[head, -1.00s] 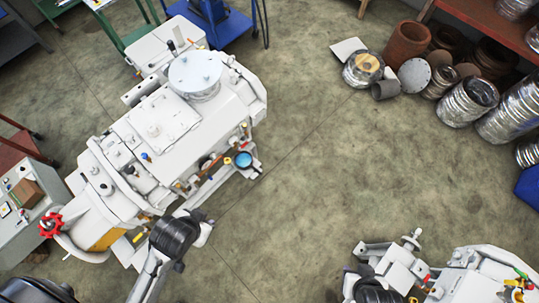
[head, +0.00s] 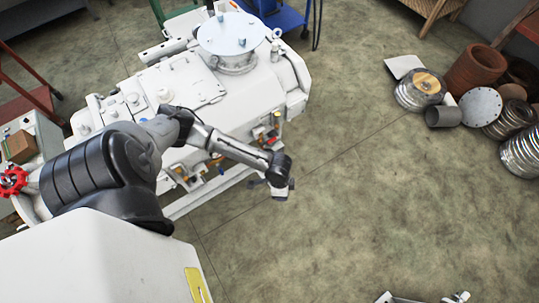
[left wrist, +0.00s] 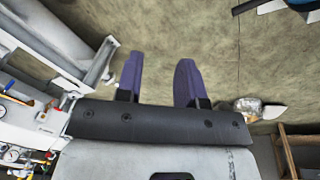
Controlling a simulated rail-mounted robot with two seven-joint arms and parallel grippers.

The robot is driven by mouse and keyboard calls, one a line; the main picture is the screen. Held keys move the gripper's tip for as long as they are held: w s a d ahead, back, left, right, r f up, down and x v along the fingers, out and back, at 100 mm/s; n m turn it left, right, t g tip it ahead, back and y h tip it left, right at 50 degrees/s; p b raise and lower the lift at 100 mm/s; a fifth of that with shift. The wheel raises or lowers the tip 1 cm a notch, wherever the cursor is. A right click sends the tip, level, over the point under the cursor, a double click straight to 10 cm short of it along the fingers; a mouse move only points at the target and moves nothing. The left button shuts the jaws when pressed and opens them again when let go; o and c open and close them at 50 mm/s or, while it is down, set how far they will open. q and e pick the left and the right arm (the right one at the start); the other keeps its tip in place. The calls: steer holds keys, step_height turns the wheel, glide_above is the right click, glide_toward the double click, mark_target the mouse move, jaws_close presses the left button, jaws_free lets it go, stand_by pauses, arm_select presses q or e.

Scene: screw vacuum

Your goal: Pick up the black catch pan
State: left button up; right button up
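I cannot make out the black catch pan for certain in either view. A dark shape with a blue edge (left wrist: 303,4) is cut off at the top right corner of the left wrist view; I cannot tell what it is. My left gripper (head: 280,188) hangs over the floor at the right side of the white vacuum pump (head: 215,95). In the left wrist view its two purple fingers (left wrist: 159,80) stand apart with only floor between them, so it is open and empty.
A metal can (head: 420,90), a grey pipe piece (head: 443,116) and rust-brown pots (head: 475,68) lie at the right. A blue cart (head: 280,16) stands behind the pump. The floor (head: 370,210) between is clear.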

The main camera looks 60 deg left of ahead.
arm_select(q)
steer(key=w+a+f+n+y+b, duration=0.15)
steer(key=a+f+b, duration=0.3)
steer(key=a, duration=0.55)
steer(key=w+a+f+n+y+b, duration=0.15)
steer(key=a+f+b, duration=0.35)
steer(key=a, duration=0.5)
steer(key=shift+n+h, duration=0.3)
steer(key=shift+h, duration=0.2)
steer(key=f, duration=0.2)
steer(key=f+b, duration=0.1)
steer(key=f, duration=0.2)
steer(key=f+b, duration=0.1)
steer(key=f, duration=0.2)
steer(key=shift+w+d, duration=0.15)
steer(key=shift+w, duration=0.1)
steer(key=shift+f, duration=0.7)
steer(key=shift+d+f+b, duration=0.1)
steer(key=shift+f+b, duration=1.55)
steer(key=shift+f, duration=0.95)
arm_select(e)
step_height(320, 180, down, 17)
arm_select(q)
steer(key=shift+c, duration=0.2)
arm_select(e)
steer(key=shift+a+f, duration=0.1)
